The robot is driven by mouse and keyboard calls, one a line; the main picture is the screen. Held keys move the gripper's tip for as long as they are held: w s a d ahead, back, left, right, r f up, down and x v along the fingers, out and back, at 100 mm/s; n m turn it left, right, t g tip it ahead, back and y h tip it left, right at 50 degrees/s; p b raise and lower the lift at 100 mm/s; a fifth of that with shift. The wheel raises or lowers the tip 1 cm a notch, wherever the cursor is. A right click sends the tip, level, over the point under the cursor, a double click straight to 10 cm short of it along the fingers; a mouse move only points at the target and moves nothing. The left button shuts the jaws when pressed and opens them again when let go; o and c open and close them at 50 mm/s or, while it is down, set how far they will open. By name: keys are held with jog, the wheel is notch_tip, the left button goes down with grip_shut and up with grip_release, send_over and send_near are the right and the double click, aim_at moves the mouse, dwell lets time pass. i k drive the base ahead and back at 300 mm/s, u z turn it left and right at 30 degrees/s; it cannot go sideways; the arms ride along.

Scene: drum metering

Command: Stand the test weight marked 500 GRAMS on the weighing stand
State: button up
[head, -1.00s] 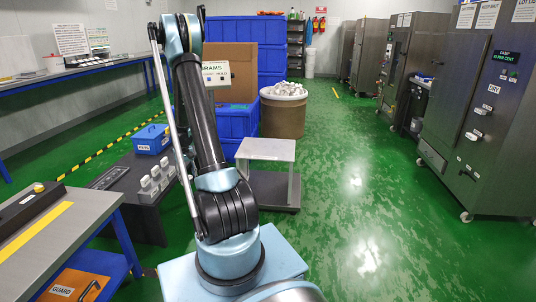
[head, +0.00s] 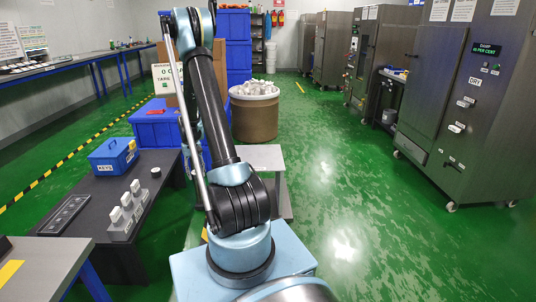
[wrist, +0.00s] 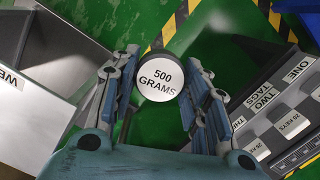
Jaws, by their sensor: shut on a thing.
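The test weight (wrist: 159,79) shows a round white top reading 500 GRAMS in the wrist view. My gripper (wrist: 154,88) is shut on it, with one finger on each side. The weight appears held above the green floor; its lower part is hidden. The weighing stand's pale top (head: 262,156) shows in the head view, partly behind my arm. In the wrist view a bare grey metal surface (wrist: 45,118) with a label beginning WE lies to the left, apart from the weight; it looks like the stand. The head view does not show my gripper or the weight.
A dark low table (head: 82,205) at left carries a blue KEYS box (head: 112,155) and white-topped blocks (head: 127,208). A brown drum (head: 254,116) of pale pieces stands behind the stand. A sign (head: 167,79) shows left of my arm. Green floor is open at right.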

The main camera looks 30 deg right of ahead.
aim_at(260, 153)
jog(key=z, duration=0.4)
jog(key=i, duration=0.9)
jog(key=z, duration=0.4)
